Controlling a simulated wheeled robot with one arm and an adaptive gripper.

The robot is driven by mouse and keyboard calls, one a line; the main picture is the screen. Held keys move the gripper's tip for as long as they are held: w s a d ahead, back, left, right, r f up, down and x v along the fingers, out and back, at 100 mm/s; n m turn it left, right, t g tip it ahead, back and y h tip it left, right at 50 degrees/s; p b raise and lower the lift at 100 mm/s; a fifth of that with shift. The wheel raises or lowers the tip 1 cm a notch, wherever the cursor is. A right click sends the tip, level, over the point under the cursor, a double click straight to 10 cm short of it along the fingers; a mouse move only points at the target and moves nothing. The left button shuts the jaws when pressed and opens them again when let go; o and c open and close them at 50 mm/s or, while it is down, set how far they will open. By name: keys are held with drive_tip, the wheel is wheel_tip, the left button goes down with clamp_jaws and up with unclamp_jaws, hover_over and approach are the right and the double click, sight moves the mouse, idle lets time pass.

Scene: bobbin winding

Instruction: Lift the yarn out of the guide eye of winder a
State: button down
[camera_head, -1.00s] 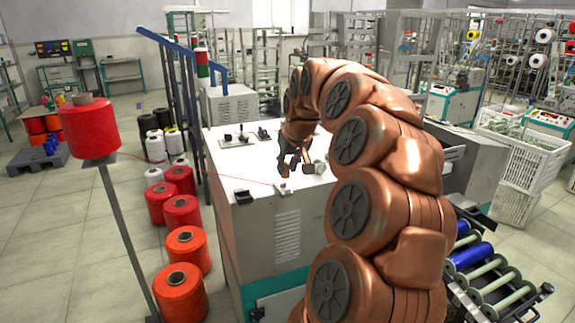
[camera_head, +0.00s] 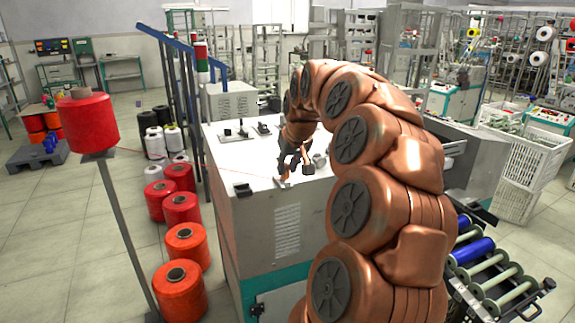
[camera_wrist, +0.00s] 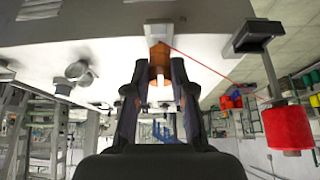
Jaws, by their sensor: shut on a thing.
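The winder (camera_head: 232,165) is a white-topped cabinet in the middle of the head view. My gripper (camera_head: 287,180) is low over its near top edge, and shows from behind in the wrist view (camera_wrist: 158,78). Its fingers are closed around a small orange piece (camera_wrist: 159,58), just by a pale block (camera_wrist: 158,31) on the winder's edge. A thin red yarn (camera_wrist: 205,66) runs from that spot towards the red cone (camera_head: 88,122) on its stand, also in the wrist view (camera_wrist: 288,127). The guide eye itself is too small to make out, and I cannot tell whether the yarn is inside it.
A small dark fitting (camera_head: 243,191) sits at the winder's left front edge. Other fittings (camera_head: 236,133) stand further back on top. Red and orange cones (camera_head: 181,290) line the floor at left. A roller rack (camera_head: 492,265) and a white crate (camera_head: 530,160) are at right.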

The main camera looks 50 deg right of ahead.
drive_tip(key=shift+f+b, duration=0.55)
drive_tip(key=shift+f, duration=0.25)
drive_tip(key=shift+r, duration=0.2)
drive_tip(key=shift+r+p, duration=0.3)
drive_tip(key=shift+r, duration=1.05)
drive_tip(key=shift+r, duration=0.15)
drive_tip(key=shift+r+p, duration=0.35)
drive_tip(key=shift+r, duration=1)
